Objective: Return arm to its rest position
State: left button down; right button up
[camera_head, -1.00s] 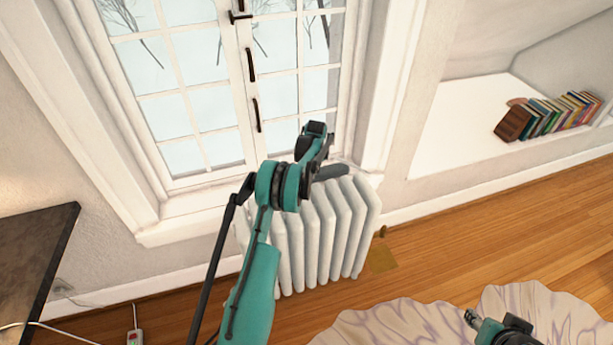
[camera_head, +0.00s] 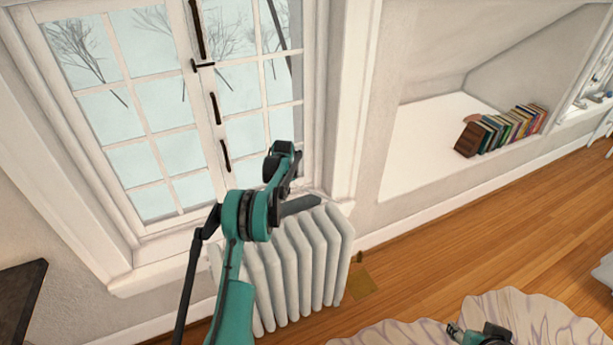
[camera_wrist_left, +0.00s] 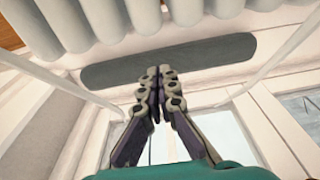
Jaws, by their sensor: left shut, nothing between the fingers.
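My left arm, teal and black, rises from the bottom of the head view and bends in front of the window. In the head view its fingers cannot be made out clearly. In the left wrist view my left gripper (camera_wrist_left: 160,72) is shut, with its fingertips together and nothing between them. My right gripper (camera_head: 453,328) shows only partly at the bottom edge of the head view, above the pale rug. I cannot tell whether it is open or shut.
A white radiator (camera_head: 300,265) stands under the window (camera_head: 160,100), behind my left arm. A dark grey bar (camera_head: 301,205) lies at its back; it also shows in the left wrist view (camera_wrist_left: 215,52). A dark table edge (camera_head: 20,300) is at left. Books (camera_head: 500,130) stand in the alcove.

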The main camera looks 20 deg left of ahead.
pick_arm(q)
jog(key=s+d+r+m+t, duration=0.1)
jog(key=s+d+r, duration=0.35)
jog(key=r, duration=0.35)
jog(key=s+d+r+m+t, duration=0.1)
jog(key=s+d+r+m, duration=0.15)
jog(key=d+r, duration=0.35)
jog(key=s+d+r+m+t, duration=0.1)
jog(key=s+d+r, duration=0.35)
jog(key=r, duration=0.45)
jog(key=s+d+m+t, duration=0.1)
jog(key=s+d, duration=0.3)
jog(key=s, duration=0.4)
jog(key=s+d+m+t+h, duration=0.1)
jog(key=s+d, duration=0.3)
jog(key=s, duration=0.5)
jog(key=s+d+f+m+t, duration=0.1)
jog(key=s+d+m, duration=0.2)
jog(key=s, duration=0.6)
jog(key=shift+s+d, duration=0.25)
jog(key=shift+d, duration=0.15)
